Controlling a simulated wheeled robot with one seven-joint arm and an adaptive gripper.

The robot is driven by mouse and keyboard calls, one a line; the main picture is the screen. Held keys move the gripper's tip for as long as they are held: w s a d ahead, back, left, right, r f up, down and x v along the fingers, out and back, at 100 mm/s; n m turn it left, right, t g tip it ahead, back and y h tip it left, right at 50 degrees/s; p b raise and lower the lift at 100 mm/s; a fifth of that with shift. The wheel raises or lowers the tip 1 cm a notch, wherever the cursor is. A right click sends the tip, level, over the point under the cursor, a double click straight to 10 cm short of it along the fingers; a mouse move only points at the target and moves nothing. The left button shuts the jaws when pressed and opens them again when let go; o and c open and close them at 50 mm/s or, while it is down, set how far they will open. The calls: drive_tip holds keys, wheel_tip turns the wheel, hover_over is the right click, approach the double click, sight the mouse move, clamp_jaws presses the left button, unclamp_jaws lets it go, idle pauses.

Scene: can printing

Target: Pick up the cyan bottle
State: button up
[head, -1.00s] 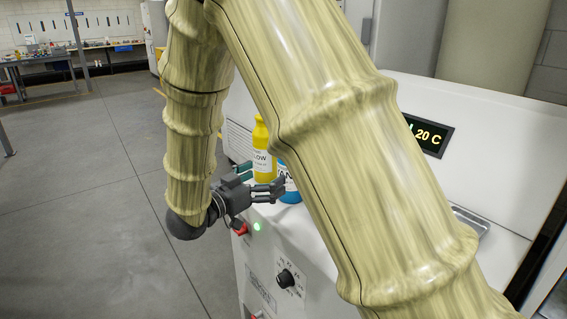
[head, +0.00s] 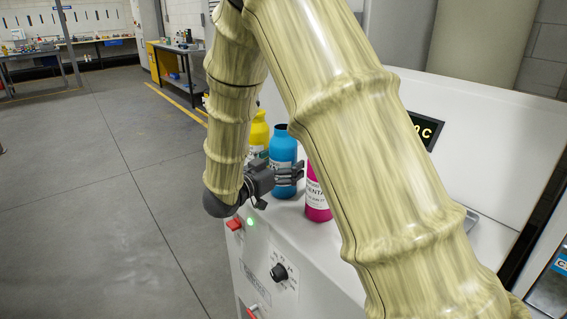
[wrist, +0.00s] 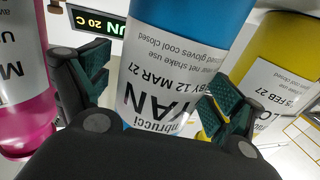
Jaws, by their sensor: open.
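The cyan bottle (head: 282,150) stands upright on top of the white machine, between the yellow bottle (head: 259,134) and the magenta bottle (head: 317,200). My gripper (head: 286,177) is open at its lower part in the head view. In the wrist view, the cyan bottle (wrist: 185,55) with a white label lies between the two open fingers of my gripper (wrist: 158,90), one on each side. I cannot tell whether either finger touches it. My arm hides part of the magenta bottle in the head view.
The magenta bottle (wrist: 25,85) and yellow bottle (wrist: 275,75) stand close outside the fingers in the wrist view. The white machine (head: 300,235) has a dark knob (head: 279,272) and a red switch (head: 234,224) on its front. Open floor lies to the left.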

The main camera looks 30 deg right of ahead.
drive_tip(key=shift+c, duration=0.2)
drive_tip(key=shift+d, duration=0.1)
drive_tip(key=c, duration=1.7)
drive_tip(key=shift+c, duration=0.2)
drive_tip(key=shift+w+r, duration=0.1)
drive_tip(key=shift+r, duration=0.05)
